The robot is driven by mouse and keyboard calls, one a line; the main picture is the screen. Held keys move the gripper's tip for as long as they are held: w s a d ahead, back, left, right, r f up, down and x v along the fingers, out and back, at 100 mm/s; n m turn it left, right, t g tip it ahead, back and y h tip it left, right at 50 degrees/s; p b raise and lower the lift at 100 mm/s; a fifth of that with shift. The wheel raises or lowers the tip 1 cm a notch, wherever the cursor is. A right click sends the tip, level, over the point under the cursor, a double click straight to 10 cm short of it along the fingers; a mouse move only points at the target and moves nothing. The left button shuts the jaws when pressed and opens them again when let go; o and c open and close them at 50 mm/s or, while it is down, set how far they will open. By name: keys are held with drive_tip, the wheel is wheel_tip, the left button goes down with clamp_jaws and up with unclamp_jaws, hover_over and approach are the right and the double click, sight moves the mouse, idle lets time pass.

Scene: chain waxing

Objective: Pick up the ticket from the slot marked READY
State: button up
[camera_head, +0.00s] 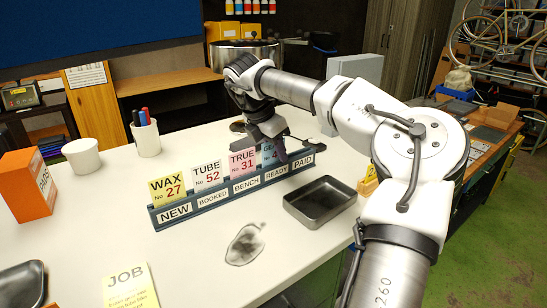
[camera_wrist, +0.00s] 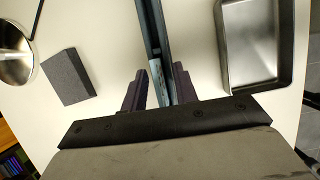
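A dark rack (camera_head: 194,204) on the white counter has slots labelled NEW, BOOKED, BENCH, READY and PAID. The light blue ticket (camera_head: 267,154) stands in the READY slot, partly hidden by my gripper (camera_head: 292,152). The yellow WAX 27 ticket (camera_head: 168,188), the TUBE 52 ticket (camera_head: 207,175) and the pink TRUE 31 ticket (camera_head: 243,161) stand in the slots to its left. No ticket shows at PAID. In the wrist view my gripper (camera_wrist: 160,88) is open, its fingers on either side of the blue ticket's edge (camera_wrist: 157,72), with gaps visible.
A metal tray (camera_head: 320,203) lies right of the rack, close to it; it also shows in the wrist view (camera_wrist: 290,60). A dark block (camera_wrist: 68,78) lies left of the rack there. A pen cup (camera_head: 146,139), white cup (camera_head: 82,156) and orange box (camera_head: 27,185) stand at left.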

clamp_jaws()
drive_tip(key=shift+r, duration=0.1)
